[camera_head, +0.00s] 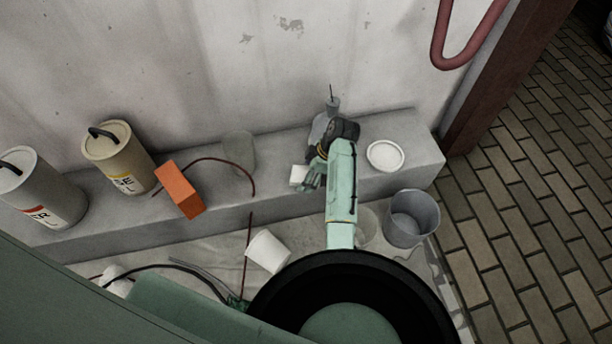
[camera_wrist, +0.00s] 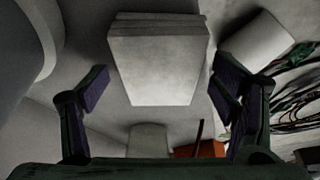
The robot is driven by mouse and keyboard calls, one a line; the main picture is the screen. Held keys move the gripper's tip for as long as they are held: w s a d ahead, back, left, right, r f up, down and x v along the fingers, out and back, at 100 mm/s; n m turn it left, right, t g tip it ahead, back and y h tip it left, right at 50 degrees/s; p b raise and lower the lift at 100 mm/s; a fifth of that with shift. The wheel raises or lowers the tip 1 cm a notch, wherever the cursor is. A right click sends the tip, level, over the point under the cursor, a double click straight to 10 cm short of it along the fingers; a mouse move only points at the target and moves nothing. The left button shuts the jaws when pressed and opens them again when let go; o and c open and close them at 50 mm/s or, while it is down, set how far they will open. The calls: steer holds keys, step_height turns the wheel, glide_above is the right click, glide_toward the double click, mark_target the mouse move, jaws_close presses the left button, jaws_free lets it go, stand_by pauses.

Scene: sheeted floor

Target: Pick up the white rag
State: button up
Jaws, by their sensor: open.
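The white rag (camera_head: 299,175) is a small folded, block-like stack on the grey ledge in the head view, just left of my gripper (camera_head: 313,177). In the wrist view the rag (camera_wrist: 160,62) fills the upper middle, with its layered edge at the top. My gripper (camera_wrist: 162,90) is open there, one finger on each side of the rag with a gap to both. Nothing is held. My wrist and arm hide part of the ledge near the rag in the head view.
On the ledge (camera_head: 285,205) stand two canisters (camera_head: 118,160), an orange brick (camera_head: 180,190), a translucent cup (camera_head: 240,150), an oil can (camera_head: 322,128) and a white dish (camera_head: 385,155). A white tub (camera_head: 268,252), grey bucket (camera_head: 411,218) and cables lie below. The wall is close behind.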

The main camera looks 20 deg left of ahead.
steer(key=shift+c, duration=0.4)
steer(key=c, duration=1.2)
steer(key=shift+o, duration=0.2)
